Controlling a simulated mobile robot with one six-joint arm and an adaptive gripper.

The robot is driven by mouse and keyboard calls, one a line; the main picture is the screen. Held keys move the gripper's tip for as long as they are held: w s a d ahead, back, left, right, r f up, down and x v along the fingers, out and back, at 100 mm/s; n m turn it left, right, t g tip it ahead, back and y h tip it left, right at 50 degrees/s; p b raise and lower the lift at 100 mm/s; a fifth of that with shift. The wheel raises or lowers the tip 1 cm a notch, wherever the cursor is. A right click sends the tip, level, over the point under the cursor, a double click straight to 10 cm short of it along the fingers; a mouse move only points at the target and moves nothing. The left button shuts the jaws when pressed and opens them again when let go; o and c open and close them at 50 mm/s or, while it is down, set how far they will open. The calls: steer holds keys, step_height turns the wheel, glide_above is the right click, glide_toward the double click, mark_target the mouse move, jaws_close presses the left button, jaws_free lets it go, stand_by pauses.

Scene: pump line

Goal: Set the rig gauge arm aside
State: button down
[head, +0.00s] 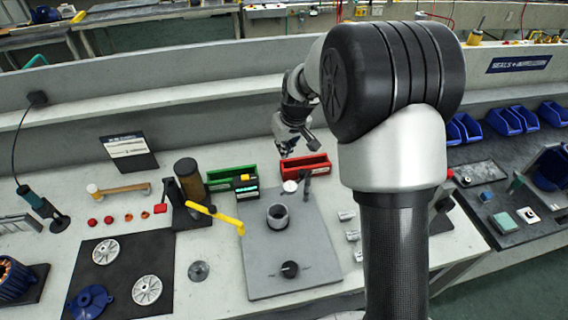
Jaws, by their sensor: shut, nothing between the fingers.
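My gripper (299,151) is above and behind the gauge, over the red bin, and looks shut and empty. It appears apart from the gauge.
A green bin (231,173) and a red bin (318,168) stand behind the plate. A press with a yellow lever (215,214) reaches over the plate's left edge. A black mat (120,270) with wheels lies left. Small metal blocks (352,235) line the right side.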

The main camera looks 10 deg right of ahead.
step_height(320, 180, down, 9)
steer(key=b, duration=0.3)
steer(key=shift+s, duration=0.35)
steer(key=shift+d, duration=0.1)
